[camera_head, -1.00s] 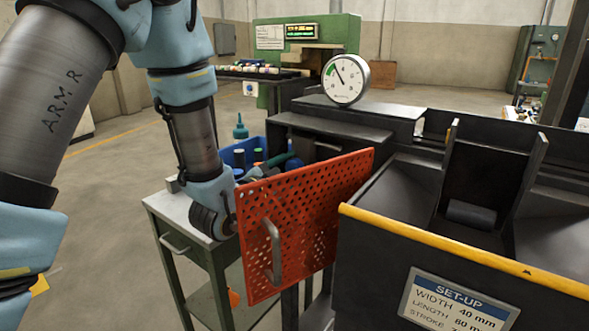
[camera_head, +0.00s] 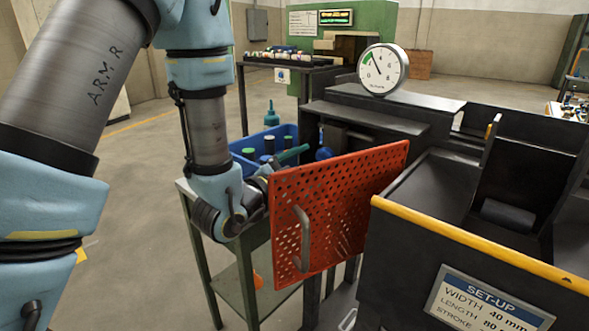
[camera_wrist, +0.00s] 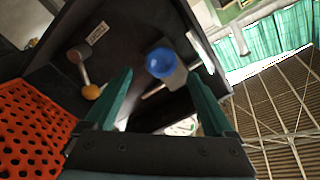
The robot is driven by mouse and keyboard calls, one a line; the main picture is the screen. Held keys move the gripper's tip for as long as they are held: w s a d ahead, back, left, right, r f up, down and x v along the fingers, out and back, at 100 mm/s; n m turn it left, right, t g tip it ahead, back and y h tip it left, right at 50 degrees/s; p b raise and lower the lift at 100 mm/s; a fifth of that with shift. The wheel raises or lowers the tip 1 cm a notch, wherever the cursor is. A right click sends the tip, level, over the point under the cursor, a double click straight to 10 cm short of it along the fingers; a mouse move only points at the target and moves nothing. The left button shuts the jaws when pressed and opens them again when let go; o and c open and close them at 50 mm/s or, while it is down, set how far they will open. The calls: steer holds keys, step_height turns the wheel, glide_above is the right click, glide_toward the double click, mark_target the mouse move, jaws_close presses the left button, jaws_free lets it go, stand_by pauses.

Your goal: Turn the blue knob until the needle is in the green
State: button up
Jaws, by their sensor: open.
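The blue knob (camera_wrist: 160,62) shows in the wrist view, on a dark panel, between and beyond the fingertips of my gripper (camera_wrist: 161,78). My gripper is open, with a green finger on either side of the view and nothing held. The round white gauge (camera_head: 388,75) stands on top of the machine. Its needle points up and to the left, close to the green band; at this size I cannot tell whether it is inside.
The orange perforated door (camera_head: 335,200) stands open beside my wrist; it also shows at the wrist view's left (camera_wrist: 30,130). A lever with an orange ball (camera_wrist: 91,92) is left of the knob. A cart (camera_head: 228,268) carries a blue bin (camera_head: 287,133) with bottles.

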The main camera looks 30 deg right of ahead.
steer(key=shift+a+r+p, duration=0.25)
steer(key=shift+r+p, duration=0.05)
steer(key=shift+p, duration=0.8)
steer(key=shift+f+p+v, duration=0.15)
steer(key=shift+p+v, duration=1.05)
steer(key=shift+p, duration=0.45)
steer(key=shift+f+p+v, duration=0.1)
steer(key=shift+p+v, duration=1.1)
steer(key=shift+p, duration=0.4)
